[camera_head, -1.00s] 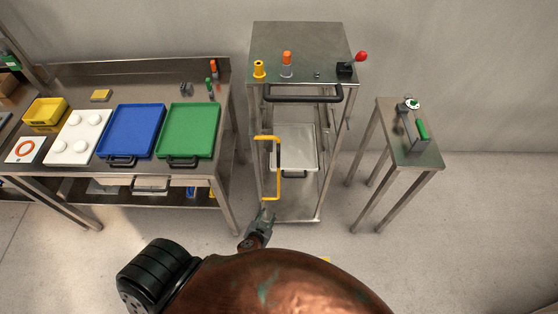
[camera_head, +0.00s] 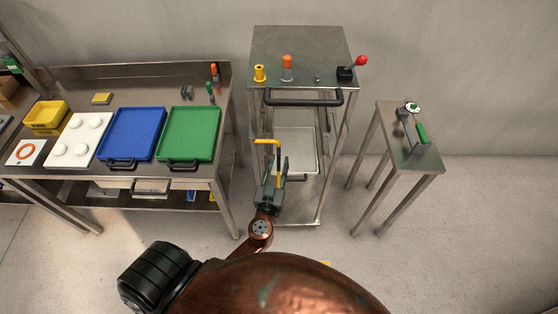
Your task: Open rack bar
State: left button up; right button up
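The yellow rack bar (camera_head: 266,141) is a U-shaped bar at the front left of the steel rack (camera_head: 300,56). Its top stretch and a little of its upright part show; the lower part is hidden behind my gripper. My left gripper (camera_head: 274,164) is in front of the bar, its two dark fingers pointing up toward the rack. The fingers are apart, with the bar's upright part showing between their tips; contact cannot be told. A light tray (camera_head: 302,150) sits inside the rack behind it. My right gripper is out of view.
A black handle (camera_head: 304,101) runs across the rack's upper front. A steel table with blue (camera_head: 131,133) and green (camera_head: 188,134) trays stands to the left. A small steel stand (camera_head: 426,162) is to the right. Floor between rack and stand is clear.

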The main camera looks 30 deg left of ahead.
pick_arm(q)
jog(key=shift+w+a, duration=0.2)
jog(key=shift+w, duration=0.25)
jog(key=shift+c, duration=0.4)
grip_shut()
jog(key=shift+d, duration=0.1)
